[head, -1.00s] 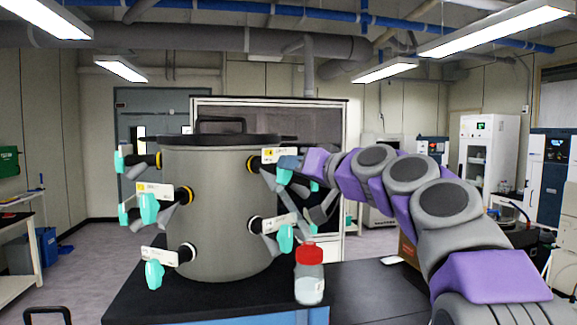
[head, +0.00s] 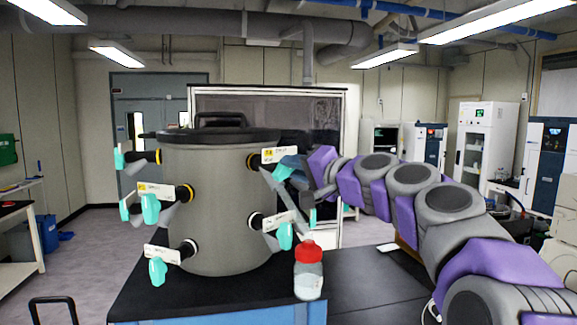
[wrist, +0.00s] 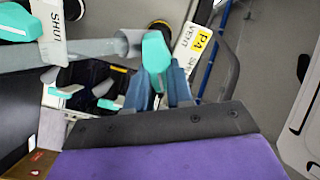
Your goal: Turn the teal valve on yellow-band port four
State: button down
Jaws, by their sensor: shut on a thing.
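The port-four valve has a teal handle, seen in the wrist view (wrist: 155,52) and at the upper right of the grey drum in the head view (head: 282,172). Its white tag (wrist: 198,42) carries a yellow band reading P4, with VENT and part of another word below. My gripper (wrist: 160,88) has its two blue fingers on either side of the handle's lower end and is shut on it. In the head view my gripper (head: 291,166) reaches in from the right, partly covering the valve. The handle's exact angle to the tag is hard to tell.
The grey drum (head: 215,220) carries several other teal valves with tags, one (head: 285,236) below my gripper. A red-capped bottle (head: 309,272) stands on the black bench top (head: 355,285) beside the drum. A SHUT-tagged valve (wrist: 22,22) is left in the wrist view.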

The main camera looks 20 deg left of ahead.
jog(key=shift+w+d+f, duration=0.15)
jog(key=c, duration=1.4)
grip_release()
jog(key=o, duration=0.4)
jog(key=shift+d, duration=0.55)
jog(key=shift+a, duration=0.25)
jog(key=shift+s+d, duration=0.1)
jog(key=shift+s, duration=0.25)
jog(key=v, duration=1.7)
jog(key=shift+w+d, duration=0.2)
jog(key=shift+d, duration=0.25)
